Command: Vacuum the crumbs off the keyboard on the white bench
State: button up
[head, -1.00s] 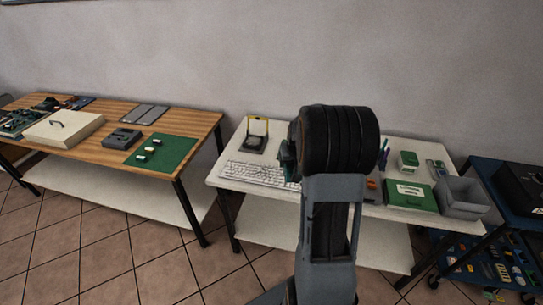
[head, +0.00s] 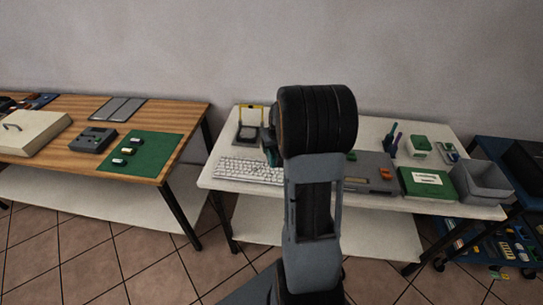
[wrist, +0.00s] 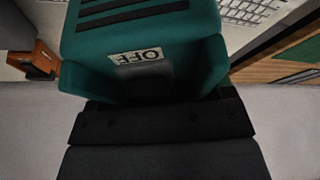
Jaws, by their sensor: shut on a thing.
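The white keyboard (head: 250,170) lies at the left front of the white bench (head: 330,196). Its right end is hidden behind my arm. A corner of the keyboard shows at the top right of the wrist view (wrist: 250,12). Crumbs are too small to make out. My gripper (wrist: 160,118) is shut on a teal handheld vacuum (wrist: 140,25) with black stripes and a label reading OFF. In the head view only a sliver of the vacuum (head: 270,150) shows, left of my arm and near the keyboard's right part. Its nozzle is hidden, and I cannot tell its height.
A yellow-framed stand (head: 249,125) is behind the keyboard. To the right are a grey case (head: 370,172), a green box (head: 427,183), a grey bin (head: 482,182) and pens (head: 391,140). A wooden table (head: 180,117) stands left, with a gap between. Floor in front is clear.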

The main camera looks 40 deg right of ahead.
notch_tip(320, 180, down, 3)
jog(key=shift+w+r+b, duration=0.1)
jog(key=shift+w+b, duration=0.05)
jog(key=shift+b, duration=0.75)
jog(key=shift+f+b, duration=2.4)
jog(key=shift+f, duration=0.95)
jog(key=shift+w+a, duration=0.1)
jog(key=shift+a, duration=0.05)
jog(key=shift+w+a+p, duration=0.3)
jog(key=shift+w+a, duration=0.35)
jog(key=shift+a, duration=0.05)
jog(key=shift+w+a, duration=0.1)
jog(key=shift+w+a, duration=0.7)
jog(key=shift+a, duration=0.05)
jog(key=shift+w+a, duration=0.15)
jog(key=shift+w+a, duration=0.6)
jog(key=shift+a, duration=0.05)
